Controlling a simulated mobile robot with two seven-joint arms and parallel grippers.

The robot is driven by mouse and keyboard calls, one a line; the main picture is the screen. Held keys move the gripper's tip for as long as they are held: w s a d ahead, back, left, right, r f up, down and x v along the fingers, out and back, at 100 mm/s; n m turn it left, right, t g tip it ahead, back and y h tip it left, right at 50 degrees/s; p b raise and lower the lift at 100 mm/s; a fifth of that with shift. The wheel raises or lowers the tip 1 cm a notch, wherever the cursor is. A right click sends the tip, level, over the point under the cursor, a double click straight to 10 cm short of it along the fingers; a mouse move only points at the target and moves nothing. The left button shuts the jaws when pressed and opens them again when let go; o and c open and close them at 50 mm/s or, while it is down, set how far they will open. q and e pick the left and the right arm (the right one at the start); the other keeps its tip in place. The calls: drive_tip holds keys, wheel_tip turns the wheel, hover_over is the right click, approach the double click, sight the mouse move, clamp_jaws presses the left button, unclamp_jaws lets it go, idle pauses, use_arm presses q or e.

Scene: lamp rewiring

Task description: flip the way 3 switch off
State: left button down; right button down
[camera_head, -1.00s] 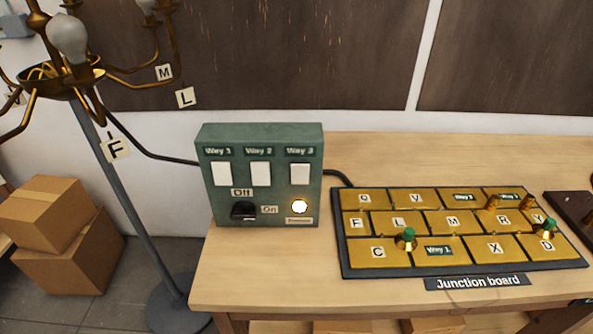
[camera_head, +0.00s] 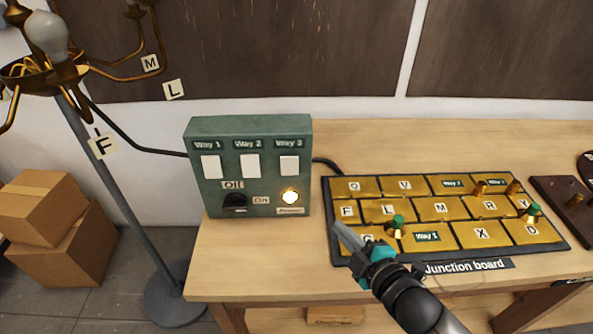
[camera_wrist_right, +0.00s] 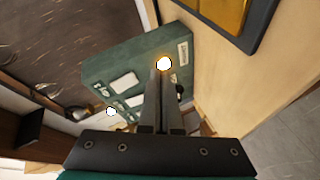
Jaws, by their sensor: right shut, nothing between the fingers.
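The green switch box (camera_head: 248,128) stands on the bench, with three white switches under the labels Way 1, Way 2 and Way 3. The Way 3 switch (camera_head: 289,166) is the rightmost. I cannot tell its tilt from here. My right gripper (camera_head: 345,236) is shut and empty, in front of the junction board's left edge, to the right of and below the box. In the right wrist view its closed fingers (camera_wrist_right: 161,75) point toward the box (camera_wrist_right: 125,65) and hide part of its front. My left gripper is not in view.
Below Way 3 a round light (camera_head: 290,197) glows. A black lever (camera_head: 234,202) sits between Off and On labels. The junction board (camera_head: 333,213) lies right of the box, with several knobs. A brass lamp (camera_head: 70,95) stands at left. Bench before the box is clear.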

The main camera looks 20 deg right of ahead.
wheel_tip(320, 180, up, 6)
drive_tip(key=a+n+t+y, duration=0.1)
drive_tip(key=a+n+y, duration=0.1)
drive_tip(key=n+y, duration=0.5)
drive_tip(key=shift+s+a+r+n+t, duration=0.15)
drive_tip(key=shift+s+n+t, duration=0.2)
drive_tip(key=shift+n, duration=1.45)
drive_tip(key=shift+w, duration=0.15)
drive_tip(key=p, duration=0.1)
approach(283, 162)
drive_tip(key=w+a, duration=0.3)
drive_tip(key=w, duration=0.1)
drive_tip(key=shift+w+d+r, duration=0.1)
drive_tip(key=shift+w, duration=0.5)
